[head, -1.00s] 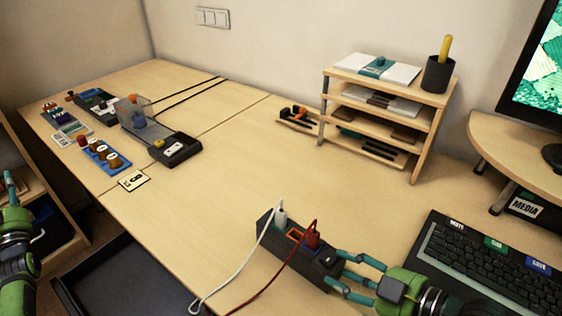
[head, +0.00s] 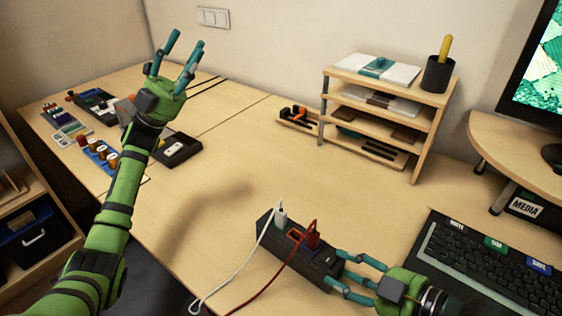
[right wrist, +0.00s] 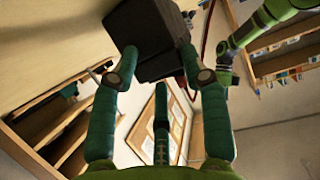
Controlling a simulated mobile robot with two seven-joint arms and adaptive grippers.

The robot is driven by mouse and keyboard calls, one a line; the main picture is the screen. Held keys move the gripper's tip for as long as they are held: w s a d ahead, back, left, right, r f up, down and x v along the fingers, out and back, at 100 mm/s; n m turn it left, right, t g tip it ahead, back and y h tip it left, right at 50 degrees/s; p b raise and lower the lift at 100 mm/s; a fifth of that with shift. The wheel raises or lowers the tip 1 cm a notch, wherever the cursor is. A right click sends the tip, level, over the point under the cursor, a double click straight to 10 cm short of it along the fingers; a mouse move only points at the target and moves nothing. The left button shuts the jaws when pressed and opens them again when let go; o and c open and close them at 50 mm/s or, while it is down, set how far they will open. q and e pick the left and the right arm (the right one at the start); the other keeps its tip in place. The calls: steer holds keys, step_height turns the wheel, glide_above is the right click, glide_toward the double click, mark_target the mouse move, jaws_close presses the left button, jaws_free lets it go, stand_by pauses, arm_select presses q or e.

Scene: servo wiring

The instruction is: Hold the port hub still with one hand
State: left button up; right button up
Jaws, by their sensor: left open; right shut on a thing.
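The port hub (head: 268,246) is a long dark block lying on the table near the front middle in the head view. A white plug (head: 281,217) and a red plug (head: 313,237) stand in its top, with an orange-rimmed socket (head: 295,235) between them. My right gripper (head: 338,272) is shut on the hub's right end. In the right wrist view the dark hub (right wrist: 145,35) sits between the fingertips of my right gripper (right wrist: 165,65). My left gripper (head: 180,52) is raised, open and empty, fingers pointing up, well away from the hub.
A white cable (head: 232,272) and a red cable (head: 272,279) run from the plugs toward the front edge. A keyboard (head: 490,275) lies to the right. A wooden shelf (head: 420,145) stands behind. Small devices (head: 178,150) sit at the left, partly behind my left arm. The table's middle is clear.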

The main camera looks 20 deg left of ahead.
arm_select(q)
steer(key=s+d+r+m+g, duration=0.25)
steer(key=d+m+g, duration=0.75)
steer(key=d+g, duration=0.55)
steer(key=s+d+f+m+g+y, duration=0.2)
steer(key=s+d+f+g+y, duration=0.15)
steer(key=d+y, duration=0.4)
steer(key=n+t+y, duration=0.1)
steer(key=t+y, duration=0.4)
steer(key=y, duration=1.2)
glide_above(281, 212)
step_height(281, 212, down, 14)
steer(key=shift+g, duration=0.3)
step_height(281, 212, down, 11)
jaws_close()
